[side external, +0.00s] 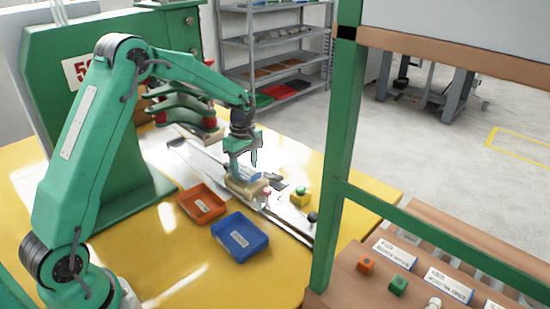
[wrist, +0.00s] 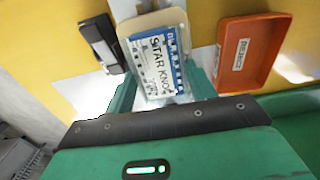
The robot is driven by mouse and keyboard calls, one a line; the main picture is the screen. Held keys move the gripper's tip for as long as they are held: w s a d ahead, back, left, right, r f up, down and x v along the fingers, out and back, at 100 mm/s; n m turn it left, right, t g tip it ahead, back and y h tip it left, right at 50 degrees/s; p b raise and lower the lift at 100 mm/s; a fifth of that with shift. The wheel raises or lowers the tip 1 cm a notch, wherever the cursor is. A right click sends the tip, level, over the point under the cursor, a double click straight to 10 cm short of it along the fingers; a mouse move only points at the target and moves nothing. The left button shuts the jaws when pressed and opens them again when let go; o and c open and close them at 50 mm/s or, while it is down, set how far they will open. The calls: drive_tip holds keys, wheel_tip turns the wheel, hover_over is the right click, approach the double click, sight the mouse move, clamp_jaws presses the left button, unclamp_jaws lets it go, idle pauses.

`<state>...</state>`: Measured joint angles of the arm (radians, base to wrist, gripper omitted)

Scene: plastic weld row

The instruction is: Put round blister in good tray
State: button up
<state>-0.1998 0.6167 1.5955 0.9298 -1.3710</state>
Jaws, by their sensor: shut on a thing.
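A blister card with blue and white print reading "STAR KNO…" (wrist: 155,65) lies between my gripper's green fingers in the wrist view. My gripper (wrist: 161,92) is shut on it. In the side view my gripper (side external: 243,166) points down over the beige nest (side external: 240,188), with the card's blue edge (side external: 251,178) just under it. Whether the card touches the nest or is slightly raised, I cannot tell. The blister's round shape is not clear. A blue tray (side external: 262,235) stands in front of the nest, empty; its label is unreadable here.
An orange tray (side external: 218,208), empty, stands left of the blue tray; its label seems to read "REJECT" in the wrist view (wrist: 240,54). A yellow block with a green button (side external: 300,197) and a dark knob (side external: 312,217) stand right of the nest. A green post (side external: 335,160) rises in front.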

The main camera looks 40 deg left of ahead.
drive_tip(key=shift+r, duration=0.2)
drive_tip(key=shift+r, duration=2.1)
drive_tip(key=shift+r, duration=0.15)
drive_tip(key=shift+r, duration=2.35)
